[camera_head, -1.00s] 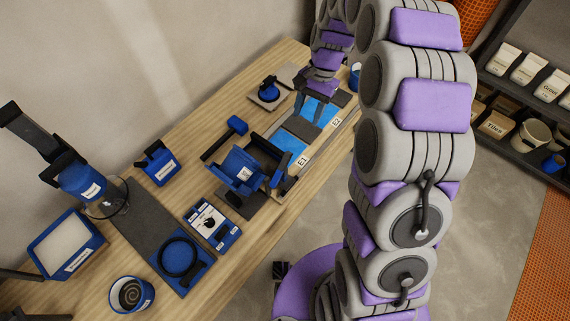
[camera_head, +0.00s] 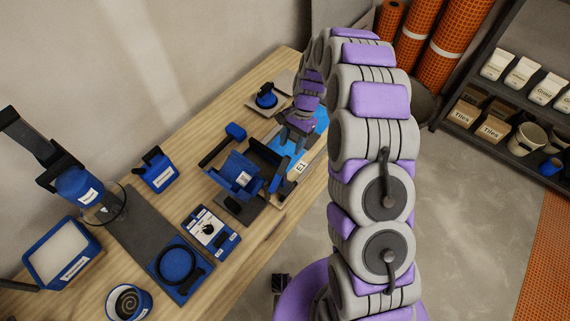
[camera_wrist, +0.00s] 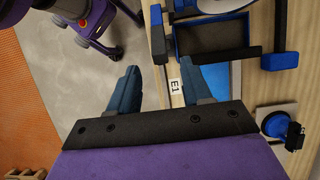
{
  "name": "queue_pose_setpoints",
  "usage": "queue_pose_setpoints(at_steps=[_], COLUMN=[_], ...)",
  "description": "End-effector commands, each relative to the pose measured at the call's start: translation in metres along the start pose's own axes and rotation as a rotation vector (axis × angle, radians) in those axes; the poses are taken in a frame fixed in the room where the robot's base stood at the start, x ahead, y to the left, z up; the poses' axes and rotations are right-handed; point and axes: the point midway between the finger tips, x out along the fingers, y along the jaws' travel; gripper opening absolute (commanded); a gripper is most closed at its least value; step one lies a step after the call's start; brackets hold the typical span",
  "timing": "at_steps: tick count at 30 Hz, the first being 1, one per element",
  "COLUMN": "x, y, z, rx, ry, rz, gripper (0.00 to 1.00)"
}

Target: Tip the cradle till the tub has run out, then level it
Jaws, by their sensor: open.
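The blue tub (camera_head: 238,175), with a white label, sits in its cradle beside dark bars on the workbench; I cannot tell its exact tilt or what is in it. A lever with a blue knob (camera_head: 235,131) reaches out at its back. In the wrist view a blue-rimmed dark tray-like part (camera_wrist: 213,37), probably of the cradle, shows at the top.
Blue strips (camera_head: 287,145) lie beside the E1 label, under my arm. A blue-knobbed tool (camera_head: 266,96) stands on a plate behind. Bare wood lies at the bench's front edge.

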Motion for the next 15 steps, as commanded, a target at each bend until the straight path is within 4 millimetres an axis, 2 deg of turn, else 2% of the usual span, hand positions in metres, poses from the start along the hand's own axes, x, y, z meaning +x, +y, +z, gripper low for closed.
queue_pose_setpoints(at_steps=[1, 9, 15], x=[0.012, 0.063, 0.085], y=[0.001, 0.0, 0.0], z=[0.001, 0.0, 0.001], rx=[0.0, -0.001, -0.002], ry=[-0.004, -0.001, -0.001], rz=[0.003, 0.002, 0.001], gripper=[0.49, 0.49, 0.49])
